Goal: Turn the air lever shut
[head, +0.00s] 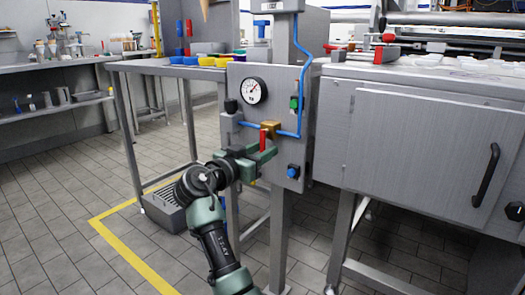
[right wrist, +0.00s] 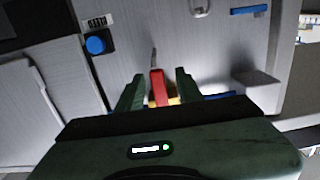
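The red air lever (head: 264,139) hangs down from a brass valve (head: 271,126) on a grey panel (head: 272,88), in line with a blue air pipe (head: 303,95). My right gripper (head: 264,157) is at the lever's lower end. In the right wrist view the red lever (right wrist: 157,88) stands between the two green fingers of my right gripper (right wrist: 160,84), with a gap on each side. The gripper is open, and the brass valve (right wrist: 174,101) shows partly behind the lever. My left gripper is not in view.
A pressure gauge (head: 253,91) sits above the lever. A blue knob (head: 293,171) is below right; it also shows beside a label in the right wrist view (right wrist: 95,45). A green fitting (head: 294,103) is at upper right. A grey cabinet (head: 430,150) stands at right.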

